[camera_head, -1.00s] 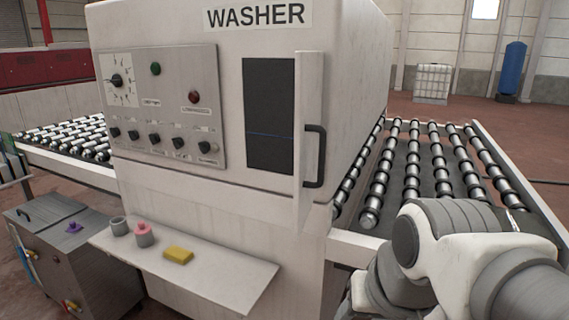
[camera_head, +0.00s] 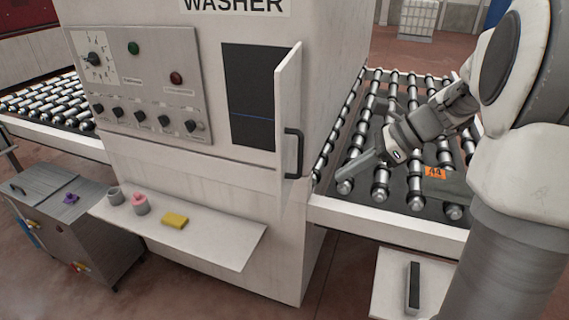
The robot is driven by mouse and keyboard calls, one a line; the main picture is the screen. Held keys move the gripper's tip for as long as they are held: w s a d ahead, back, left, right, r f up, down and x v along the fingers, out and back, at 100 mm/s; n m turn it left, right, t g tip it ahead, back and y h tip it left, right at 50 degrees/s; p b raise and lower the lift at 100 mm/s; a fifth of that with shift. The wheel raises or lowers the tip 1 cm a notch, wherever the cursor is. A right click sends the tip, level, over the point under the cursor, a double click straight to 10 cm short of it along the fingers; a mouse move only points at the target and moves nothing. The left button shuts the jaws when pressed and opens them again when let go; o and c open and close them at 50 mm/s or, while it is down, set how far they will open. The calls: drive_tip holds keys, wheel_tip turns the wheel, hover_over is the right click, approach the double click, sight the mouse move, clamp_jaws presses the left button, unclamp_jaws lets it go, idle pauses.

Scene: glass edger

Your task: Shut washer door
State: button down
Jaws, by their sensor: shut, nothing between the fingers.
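The washer (camera_head: 240,202) is a large white machine with a control panel on its front. Its white door (camera_head: 289,95) stands open at the right side of a dark window opening (camera_head: 249,97), swung out toward me. A black handle (camera_head: 293,152) sits on the door's lower right part. My gripper (camera_head: 340,178) is shut and empty, over the front left of the right roller conveyor. It is to the right of the door handle and apart from it in the picture. No part of the door is hidden by my arm.
The roller conveyor (camera_head: 385,215) runs back at the right, with an orange label (camera_head: 435,172) near it. A shelf (camera_head: 225,245) juts out below the panel, holding a yellow sponge (camera_head: 174,220) and small cups. A grey cabinet (camera_head: 70,230) stands at left.

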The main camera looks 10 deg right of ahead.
approach(282, 197)
wheel_tip(282, 197, down, 4)
drive_tip(key=a, duration=0.1)
drive_tip(key=a+p, duration=0.1)
drive_tip(key=a, duration=0.1)
drive_tip(key=shift+w+a, duration=0.1)
drive_tip(key=shift+w, duration=0.3)
drive_tip(key=shift+w+a, duration=0.2)
drive_tip(key=shift+a, duration=0.15)
drive_tip(key=shift+a, duration=0.1)
